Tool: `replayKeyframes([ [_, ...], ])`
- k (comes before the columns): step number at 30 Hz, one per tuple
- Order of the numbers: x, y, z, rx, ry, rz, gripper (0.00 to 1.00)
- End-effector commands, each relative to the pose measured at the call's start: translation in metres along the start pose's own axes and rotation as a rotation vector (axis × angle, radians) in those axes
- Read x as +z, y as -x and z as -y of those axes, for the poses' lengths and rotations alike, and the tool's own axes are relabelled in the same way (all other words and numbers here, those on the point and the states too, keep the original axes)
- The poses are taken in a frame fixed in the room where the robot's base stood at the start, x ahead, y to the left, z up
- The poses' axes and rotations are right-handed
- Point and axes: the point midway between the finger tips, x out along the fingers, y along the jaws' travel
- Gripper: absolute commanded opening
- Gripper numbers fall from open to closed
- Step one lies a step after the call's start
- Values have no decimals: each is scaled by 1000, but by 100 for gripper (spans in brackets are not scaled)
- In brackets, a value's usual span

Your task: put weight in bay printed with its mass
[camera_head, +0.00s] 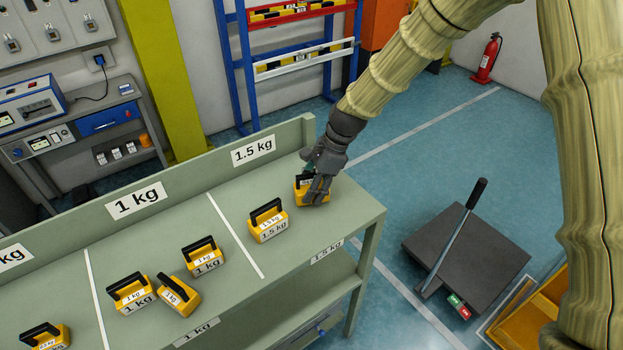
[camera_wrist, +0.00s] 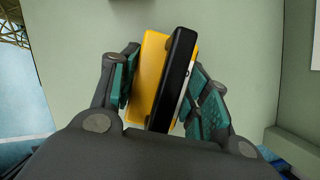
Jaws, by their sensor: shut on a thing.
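My gripper (camera_head: 317,187) is shut on a yellow weight (camera_head: 300,190) with a black handle, at the right end of the bench in the 1.5 kg bay (camera_head: 296,227). In the wrist view the weight (camera_wrist: 149,72) sits between the green finger pads, its black handle to the right. Its mass label is not readable. I cannot tell whether its base touches the bench. A weight printed 1.5 kg (camera_head: 268,224) stands to its left in the same bay. The 1 kg bay (camera_head: 150,246) holds weights printed 1 kg (camera_head: 203,260), one of them turned askew (camera_head: 178,297).
White lines (camera_head: 234,235) divide the green bench, which has a raised back board (camera_head: 195,171). Another weight (camera_head: 45,339) stands in the far-left bay, whose sign is cut off. A dark platform with a lever (camera_head: 468,255) stands on the floor at right.

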Motion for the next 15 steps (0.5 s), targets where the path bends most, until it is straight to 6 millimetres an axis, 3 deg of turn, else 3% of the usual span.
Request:
replayKeyframes([
  [14, -1, -4, 1, -3, 0, 1, 0],
  [15, -2, -5, 0, 0, 0, 0, 50],
])
